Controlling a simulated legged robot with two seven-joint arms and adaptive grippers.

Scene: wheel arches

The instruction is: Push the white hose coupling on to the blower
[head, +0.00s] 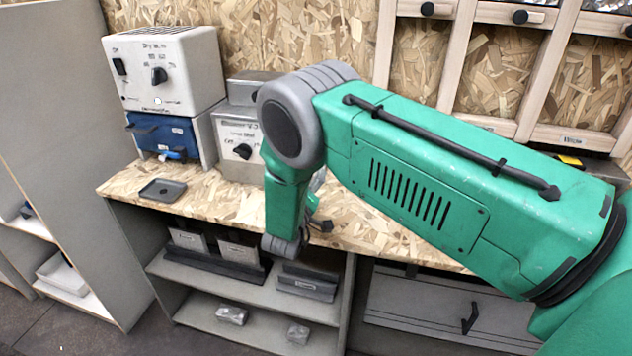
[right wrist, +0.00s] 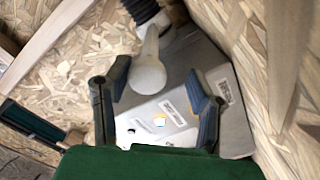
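In the right wrist view a white, rounded tapered piece (right wrist: 149,66), which looks like the hose coupling, lies ahead of the fingers near a black ribbed hose (right wrist: 141,9). A pale grey housing with stickers (right wrist: 190,72) sits behind it; I cannot tell if this is the blower. My right gripper (right wrist: 158,88) is open, its fingers apart on either side of the coupling's lower end. Whether they touch it is unclear, but they are not closed on it. In the head view my right arm hides the coupling and most of the gripper. My left gripper is not in view.
A white control box (head: 163,70) stands on a blue unit (head: 163,136) at the back left of the chipboard bench (head: 222,205). A grey box with a knob (head: 238,145) is beside them. A small dark tray (head: 162,190) lies in front. Shelves below hold several grey blocks.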

